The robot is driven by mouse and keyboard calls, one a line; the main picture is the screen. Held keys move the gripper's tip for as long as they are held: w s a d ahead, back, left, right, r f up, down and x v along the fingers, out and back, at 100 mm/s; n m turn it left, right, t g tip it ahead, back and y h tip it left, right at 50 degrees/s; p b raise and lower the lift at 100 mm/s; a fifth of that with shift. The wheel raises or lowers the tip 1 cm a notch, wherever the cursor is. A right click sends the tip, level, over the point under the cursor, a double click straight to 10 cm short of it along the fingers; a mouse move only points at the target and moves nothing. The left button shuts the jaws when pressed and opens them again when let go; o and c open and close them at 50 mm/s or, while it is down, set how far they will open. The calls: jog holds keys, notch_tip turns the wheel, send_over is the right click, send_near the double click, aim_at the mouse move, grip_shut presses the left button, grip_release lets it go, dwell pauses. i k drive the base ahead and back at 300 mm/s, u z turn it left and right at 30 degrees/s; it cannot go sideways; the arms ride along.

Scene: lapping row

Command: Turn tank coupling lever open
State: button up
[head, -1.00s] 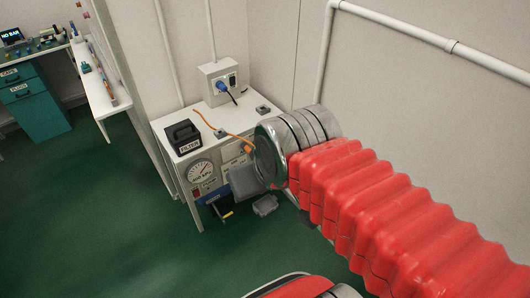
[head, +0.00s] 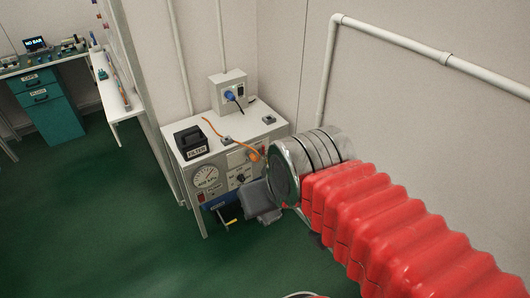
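A white bench unit (head: 190,201) with a gauge (head: 207,177) and a front panel stands near the middle. A small yellow-tipped lever or handle (head: 232,222) shows low at its front; I cannot tell for sure that it is the tank coupling lever. An orange hose (head: 232,142) runs across the top and down to the panel. My gripper (head: 260,201), a grey shape below the shiny wrist, hangs in front of the unit's right side, to the right of the yellow-tipped part. Its fingertips are not clear, and the wrist hides the unit's right part.
A black filter box (head: 190,142) stands on the unit's top. A socket box (head: 229,92) with a blue plug is behind it. A white pipe (head: 389,37) runs along the right wall. A teal cabinet (head: 46,108) stands far left. The green floor at left is clear.

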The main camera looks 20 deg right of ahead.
aim_at(263, 152)
jog(key=u, duration=0.3)
jog(key=i, duration=1)
